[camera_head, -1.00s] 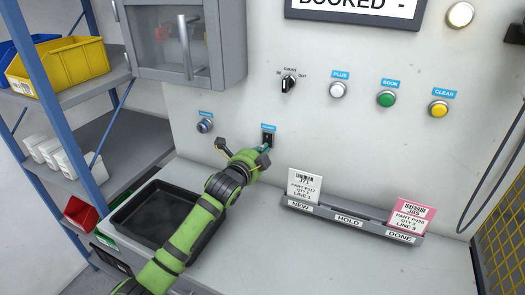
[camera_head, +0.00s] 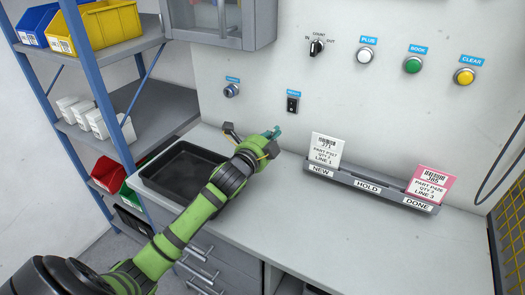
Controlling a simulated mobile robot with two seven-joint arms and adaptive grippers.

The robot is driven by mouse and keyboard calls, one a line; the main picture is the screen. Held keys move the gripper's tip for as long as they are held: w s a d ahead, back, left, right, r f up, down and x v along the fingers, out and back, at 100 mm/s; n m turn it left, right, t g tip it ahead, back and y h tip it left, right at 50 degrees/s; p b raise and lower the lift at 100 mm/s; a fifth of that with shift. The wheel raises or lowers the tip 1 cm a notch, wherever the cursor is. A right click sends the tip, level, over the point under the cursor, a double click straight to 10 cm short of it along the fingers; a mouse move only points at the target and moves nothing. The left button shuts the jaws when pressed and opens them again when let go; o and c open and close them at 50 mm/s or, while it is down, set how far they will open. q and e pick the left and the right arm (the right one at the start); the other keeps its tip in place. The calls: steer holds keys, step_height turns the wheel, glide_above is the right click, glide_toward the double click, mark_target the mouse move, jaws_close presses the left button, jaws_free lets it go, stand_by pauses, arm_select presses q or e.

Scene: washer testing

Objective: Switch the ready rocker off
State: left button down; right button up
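The ready rocker (camera_head: 292,103) is a small black switch on the pale wall panel, under a small blue label too small to read surely. It is uncovered in the head view; which way it is tipped is too small to tell. My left gripper (camera_head: 253,130) is below and left of the rocker, apart from it in the picture. Its two fingers are spread wide with nothing between them. My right gripper does not show.
A blue-labelled round knob (camera_head: 231,90) is left of the rocker, and a count selector (camera_head: 317,47) above. A black tray (camera_head: 185,170) lies on the worktop (camera_head: 350,225). A card rack (camera_head: 368,186) stands to the right. Shelves with bins (camera_head: 107,20) are at left.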

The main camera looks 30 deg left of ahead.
arm_select(q)
steer(key=s, duration=0.1)
steer(key=s+f, duration=0.1)
steer(key=s, duration=0.2)
steer(key=shift+s+f+b, duration=0.2)
steer(key=shift+f+b, duration=0.1)
steer(key=shift+b, duration=0.1)
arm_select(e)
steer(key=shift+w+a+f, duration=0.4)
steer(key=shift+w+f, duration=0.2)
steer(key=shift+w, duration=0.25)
arm_select(q)
steer(key=shift+r, duration=0.1)
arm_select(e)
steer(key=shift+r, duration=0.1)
